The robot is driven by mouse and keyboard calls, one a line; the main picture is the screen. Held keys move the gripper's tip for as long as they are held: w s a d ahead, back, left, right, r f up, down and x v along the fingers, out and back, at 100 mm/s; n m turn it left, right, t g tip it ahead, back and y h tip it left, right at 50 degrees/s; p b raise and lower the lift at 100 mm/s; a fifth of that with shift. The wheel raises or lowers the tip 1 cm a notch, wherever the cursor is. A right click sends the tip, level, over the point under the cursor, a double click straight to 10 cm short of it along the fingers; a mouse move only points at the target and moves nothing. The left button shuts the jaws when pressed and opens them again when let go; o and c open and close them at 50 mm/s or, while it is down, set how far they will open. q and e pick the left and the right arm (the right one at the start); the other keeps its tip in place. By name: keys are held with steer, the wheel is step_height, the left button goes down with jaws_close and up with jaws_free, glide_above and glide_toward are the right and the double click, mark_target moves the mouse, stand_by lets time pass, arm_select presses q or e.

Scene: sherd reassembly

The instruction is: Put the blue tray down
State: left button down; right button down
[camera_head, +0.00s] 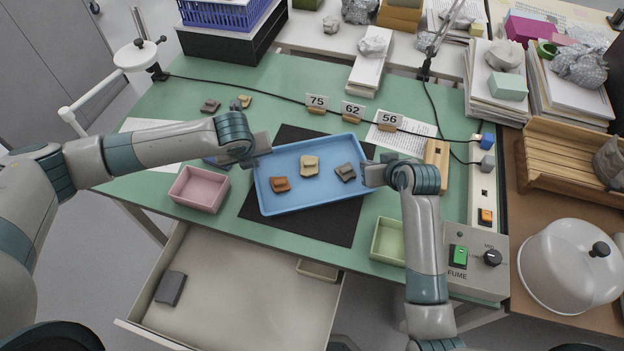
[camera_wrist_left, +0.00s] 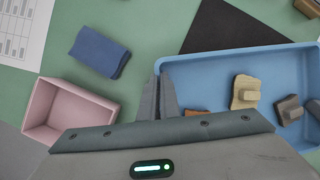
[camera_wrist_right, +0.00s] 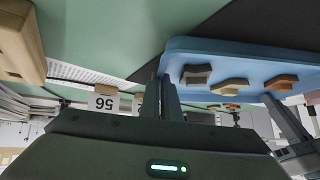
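The blue tray (camera_head: 272,205) is level over the black mat (camera_head: 315,228) in the middle of the green table. It carries an orange-brown sherd (camera_head: 280,184), a cream sherd (camera_head: 309,166) and a dark grey sherd (camera_head: 345,172). My left gripper (camera_head: 256,158) is shut on the tray's left wall; its fingers also show in the left wrist view (camera_wrist_left: 167,98). My right gripper (camera_head: 370,174) is shut on the right wall, also in the right wrist view (camera_wrist_right: 165,95). The tray appears held slightly above the mat; the exact gap is hard to tell.
A pink tray (camera_head: 185,201) stands left of the blue tray, near a dark blue block (camera_wrist_left: 97,52). A green tray (camera_head: 375,252) is at the front right. Number tags (camera_head: 352,110) stand behind. An open drawer (camera_head: 240,300) juts out in front.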

arm_select(q)
steer(key=shift+f, duration=0.35)
arm_select(e)
steer(key=shift+f, duration=0.35)
arm_select(q)
steer(key=c, duration=2)
jaws_free()
arm_select(e)
steer(key=c, duration=2)
jaws_free()
arm_select(q)
steer(key=shift+r, duration=0.1)
steer(key=v, duration=1.2)
steer(key=shift+a, duration=0.1)
arm_select(e)
steer(key=shift+s+r, duration=0.1)
steer(key=shift+r, duration=0.05)
steer(key=v, duration=1.1)
steer(key=shift+s+d+r, duration=0.15)
steer(key=shift+s+r, duration=0.05)
steer(key=shift+s, duration=0.1)
